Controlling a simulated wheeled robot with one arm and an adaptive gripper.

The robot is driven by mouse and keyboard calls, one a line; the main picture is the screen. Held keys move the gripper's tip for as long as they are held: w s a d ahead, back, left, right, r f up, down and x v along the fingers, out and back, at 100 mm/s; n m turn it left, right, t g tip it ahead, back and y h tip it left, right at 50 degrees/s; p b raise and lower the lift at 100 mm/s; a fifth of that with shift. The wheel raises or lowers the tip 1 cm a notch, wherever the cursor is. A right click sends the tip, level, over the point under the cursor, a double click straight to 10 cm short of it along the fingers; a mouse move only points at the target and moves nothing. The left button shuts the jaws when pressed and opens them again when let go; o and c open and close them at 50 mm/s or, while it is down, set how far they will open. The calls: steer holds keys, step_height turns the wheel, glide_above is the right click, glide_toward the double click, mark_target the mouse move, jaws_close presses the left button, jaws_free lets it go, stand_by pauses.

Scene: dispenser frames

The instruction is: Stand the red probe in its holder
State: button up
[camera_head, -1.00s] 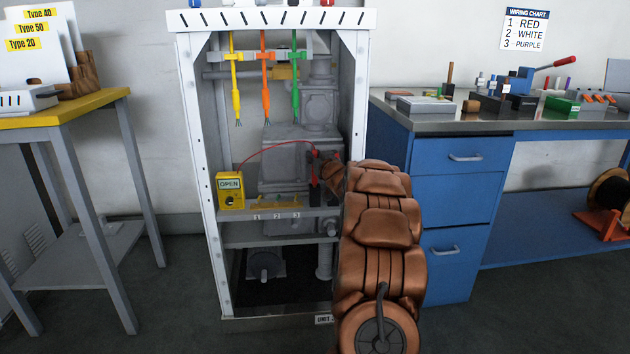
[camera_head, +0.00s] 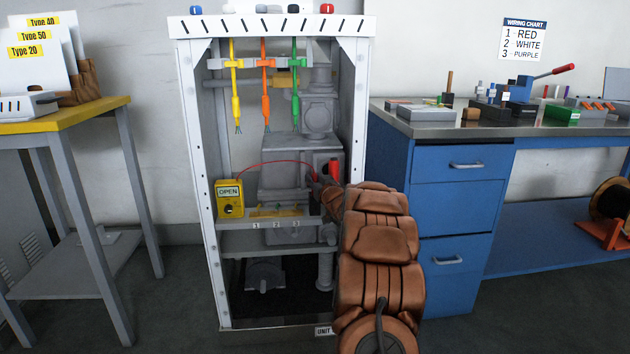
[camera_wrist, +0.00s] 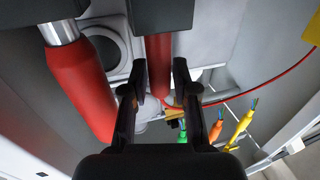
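The red probe (camera_wrist: 158,52) shows in the wrist view between my fingers, with its red cable leaving one end. In the head view my gripper (camera_head: 320,188) is inside the cabinet's right side and hides most of the probe. A second red handle (camera_wrist: 82,92) with a metal collar is close beside the gripper; it also seems to show in the head view (camera_head: 334,172).
The white cabinet (camera_head: 212,190) surrounds my gripper, with its right post close to my arm. The yellow OPEN box (camera_head: 230,198) stands on its shelf, and the red cable arcs toward my gripper. Yellow, orange and green wires (camera_head: 295,85) hang above. A blue workbench (camera_head: 455,205) stands right.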

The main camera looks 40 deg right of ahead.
steer(key=shift+o, duration=0.9)
steer(key=shift+s+r, duration=0.1)
steer(key=shift+r, duration=0.05)
steer(key=shift+s+a, duration=0.2)
steer(key=shift+s, duration=0.4)
steer(key=p+v, duration=0.2)
steer(key=v, duration=0.8)
steer(key=shift+s+a+p, duration=0.15)
steer(key=shift+s+p, duration=0.05)
steer(key=shift+p, duration=0.2)
